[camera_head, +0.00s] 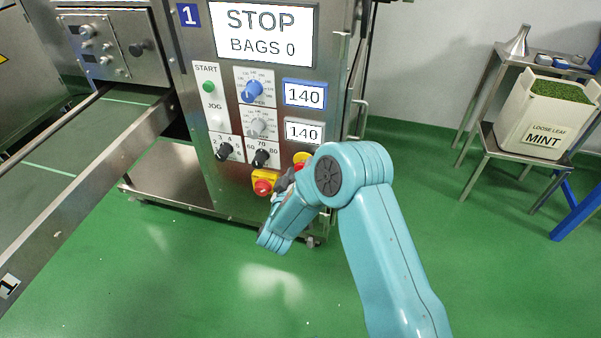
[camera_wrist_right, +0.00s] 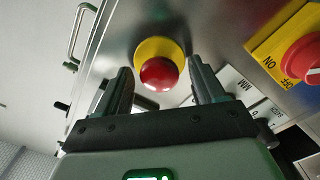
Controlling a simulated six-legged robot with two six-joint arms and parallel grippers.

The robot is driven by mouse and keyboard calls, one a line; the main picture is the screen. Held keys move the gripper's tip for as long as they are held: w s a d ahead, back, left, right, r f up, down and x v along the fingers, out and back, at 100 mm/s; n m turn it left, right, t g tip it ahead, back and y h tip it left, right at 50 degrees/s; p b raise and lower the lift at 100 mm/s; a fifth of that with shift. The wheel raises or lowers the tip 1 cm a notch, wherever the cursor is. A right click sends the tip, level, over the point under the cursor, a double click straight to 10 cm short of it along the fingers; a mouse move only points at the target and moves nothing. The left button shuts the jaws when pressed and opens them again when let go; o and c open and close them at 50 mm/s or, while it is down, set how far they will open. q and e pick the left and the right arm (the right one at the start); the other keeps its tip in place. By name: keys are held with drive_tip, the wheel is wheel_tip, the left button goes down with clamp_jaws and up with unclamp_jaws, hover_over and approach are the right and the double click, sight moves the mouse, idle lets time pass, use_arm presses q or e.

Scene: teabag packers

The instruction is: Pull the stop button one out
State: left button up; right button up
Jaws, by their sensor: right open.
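Stop button one is a red mushroom head on a round yellow base (camera_wrist_right: 158,72), on the steel panel of machine 1 in the right wrist view. In the head view its yellow edge (camera_head: 302,157) shows beside my right arm, which hides part of it. My right gripper (camera_wrist_right: 162,80) is open, with one finger on each side of the red head in the wrist view. I see gaps between the fingers and the head, but cannot tell how deep the tips reach. In the head view the right gripper (camera_head: 283,186) is mostly hidden by my wrist. My left gripper is not in view.
A yellow ON/OFF switch with a red knob (camera_head: 263,187) sits close to the button. Several dials and a green START button (camera_head: 209,86) are above. The screen (camera_head: 262,32) reads STOP, BAGS 0. A mint bin (camera_head: 544,115) stands right. Green floor is clear in front.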

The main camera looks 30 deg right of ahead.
drive_tip(key=shift+w+d, duration=0.2)
drive_tip(key=shift+d, duration=0.05)
clamp_jaws()
